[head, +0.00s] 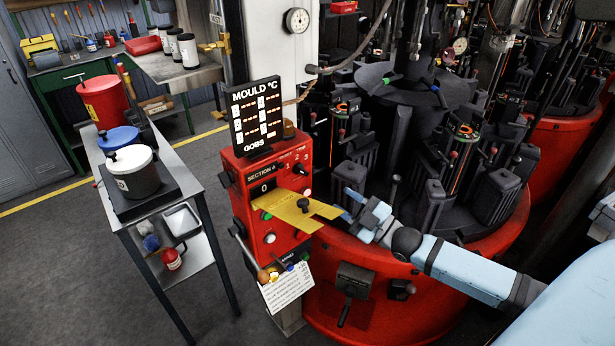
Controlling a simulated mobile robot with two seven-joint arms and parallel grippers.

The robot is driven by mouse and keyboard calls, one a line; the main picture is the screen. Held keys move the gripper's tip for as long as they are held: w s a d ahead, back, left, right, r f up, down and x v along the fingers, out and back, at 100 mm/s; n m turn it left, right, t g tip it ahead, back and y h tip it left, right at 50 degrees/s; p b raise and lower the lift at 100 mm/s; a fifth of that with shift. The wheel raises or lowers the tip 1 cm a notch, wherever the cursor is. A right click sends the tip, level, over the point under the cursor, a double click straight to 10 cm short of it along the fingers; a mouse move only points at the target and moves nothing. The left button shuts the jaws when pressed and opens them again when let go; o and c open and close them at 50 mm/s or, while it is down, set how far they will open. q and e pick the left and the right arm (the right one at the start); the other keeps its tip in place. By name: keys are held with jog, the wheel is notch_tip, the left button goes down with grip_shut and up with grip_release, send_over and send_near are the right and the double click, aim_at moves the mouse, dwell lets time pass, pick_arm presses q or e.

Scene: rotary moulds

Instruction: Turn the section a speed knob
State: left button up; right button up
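The red Section A control box (268,200) stands at the middle of the head view, with a small display reading 0. A yellow plate (285,207) lies across its front, and a black knob (304,204) stands out at the plate. I cannot tell whether this is the speed knob, as its label is not readable. My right gripper (350,203) comes in from the right, its tips by the plate's right end, right of the black knob. Whether it touches or holds the plate is unclear, as is its opening. My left gripper is not in view.
A black Mould °C display (257,113) stands on top of the box. A lever (239,232) and a hanging paper sheet (287,288) are on its lower part. The red mould machine base (385,310) is close on the right. A metal cart (190,187) stands left; the floor beyond is clear.

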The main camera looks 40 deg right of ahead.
aim_at(304, 173)
jog(key=p+x, duration=0.1)
jog(key=x, duration=1)
jog(key=shift+p, duration=0.35)
grip_shut()
